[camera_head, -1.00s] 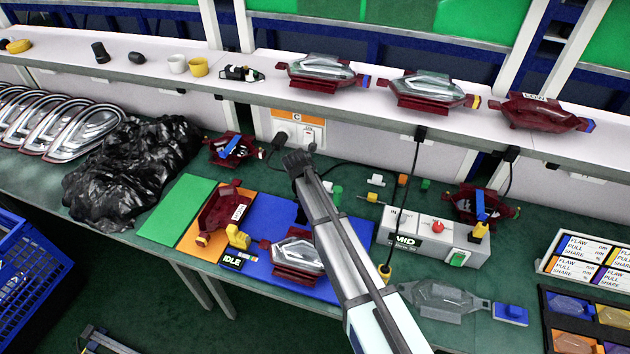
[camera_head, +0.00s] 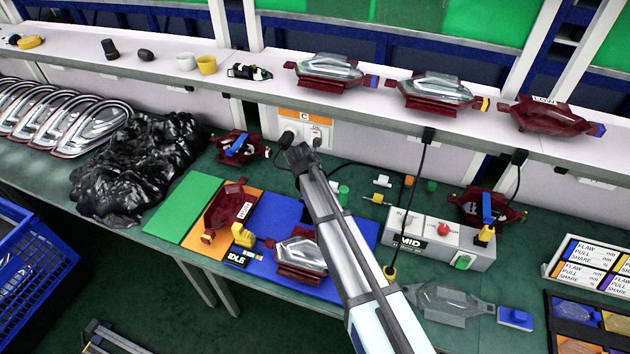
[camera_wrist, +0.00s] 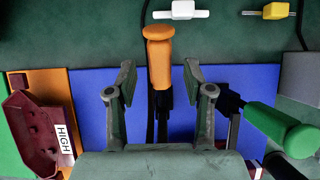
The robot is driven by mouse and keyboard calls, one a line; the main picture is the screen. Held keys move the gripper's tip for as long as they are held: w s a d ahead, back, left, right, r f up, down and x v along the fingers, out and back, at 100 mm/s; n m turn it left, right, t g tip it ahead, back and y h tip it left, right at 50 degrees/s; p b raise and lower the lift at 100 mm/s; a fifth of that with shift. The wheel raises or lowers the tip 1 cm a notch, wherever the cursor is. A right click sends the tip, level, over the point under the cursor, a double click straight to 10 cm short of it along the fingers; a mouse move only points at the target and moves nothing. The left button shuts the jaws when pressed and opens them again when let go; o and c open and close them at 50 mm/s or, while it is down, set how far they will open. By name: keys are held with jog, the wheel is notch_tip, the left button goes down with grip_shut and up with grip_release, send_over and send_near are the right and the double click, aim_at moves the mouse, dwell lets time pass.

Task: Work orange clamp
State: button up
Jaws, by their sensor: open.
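The orange clamp handle (camera_wrist: 160,60) stands upright in the wrist view, with a rounded top and a dark lower part. It lies between the two fingers of my open gripper (camera_wrist: 160,82), with a visible gap on each side. The handle is behind my arm in the head view. A green clamp handle (camera_wrist: 283,128) lies tilted to the right of my gripper in the wrist view. A blue mat (camera_wrist: 90,88) lies below. A red lamp housing (camera_wrist: 38,135) labelled HIGH is at the left on an orange mat (camera_wrist: 62,80).
A clear-lensed lamp (camera_head: 300,253) sits on the blue mat near a yellow block (camera_head: 243,236). A grey control box (camera_head: 440,238) marked MID stands to the right, with a hanging cable. A black plastic heap (camera_head: 140,165) and a lamp shelf (camera_head: 225,85) border the bench.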

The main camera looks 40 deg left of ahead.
jog(key=v, duration=0.7)
jog(key=shift+s+r, duration=0.15)
jog(key=shift+r, duration=0.15)
